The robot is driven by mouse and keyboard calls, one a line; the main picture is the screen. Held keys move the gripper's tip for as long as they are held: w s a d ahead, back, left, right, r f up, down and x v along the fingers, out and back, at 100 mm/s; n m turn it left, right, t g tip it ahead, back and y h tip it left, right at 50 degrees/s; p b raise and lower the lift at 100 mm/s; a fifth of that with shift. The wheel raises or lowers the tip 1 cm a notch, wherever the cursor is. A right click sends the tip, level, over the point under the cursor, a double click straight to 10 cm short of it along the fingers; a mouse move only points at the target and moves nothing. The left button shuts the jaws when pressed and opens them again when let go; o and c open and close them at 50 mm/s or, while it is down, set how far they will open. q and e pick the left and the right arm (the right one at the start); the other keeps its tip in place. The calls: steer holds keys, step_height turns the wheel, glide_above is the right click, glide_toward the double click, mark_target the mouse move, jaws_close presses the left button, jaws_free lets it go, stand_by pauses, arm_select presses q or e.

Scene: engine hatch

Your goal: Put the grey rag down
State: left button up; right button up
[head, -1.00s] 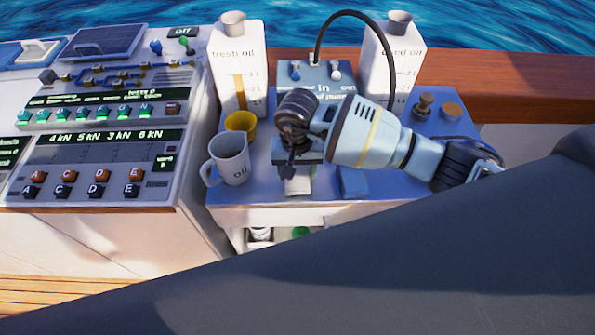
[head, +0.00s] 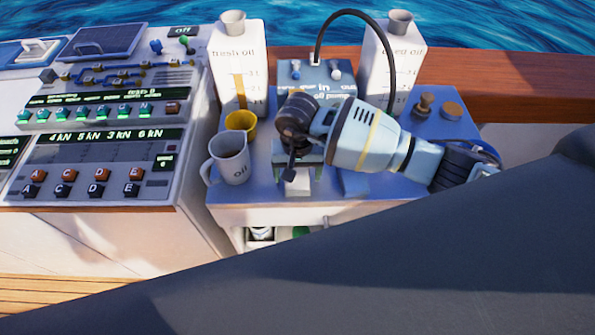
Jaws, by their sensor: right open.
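My right gripper (head: 298,172) points down over the front of the blue worktop (head: 260,188). Its jaws are open. A pale grey piece (head: 299,187), perhaps the grey rag, shows just below the fingers near the worktop's front edge. The gripper partly hides it, and I cannot tell whether they touch. My left gripper is not in view.
A grey oil mug (head: 231,160) and a yellow cup (head: 241,122) stand left of the gripper. Behind are the fresh oil container (head: 238,70), the pump box (head: 316,78) and the used oil container (head: 392,55). A flat blue piece (head: 354,184) lies to the right.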

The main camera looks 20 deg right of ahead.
mark_target(298, 174)
steer(key=shift+r, duration=0.4)
step_height(298, 174, up, 12)
steer(key=shift+f, duration=0.2)
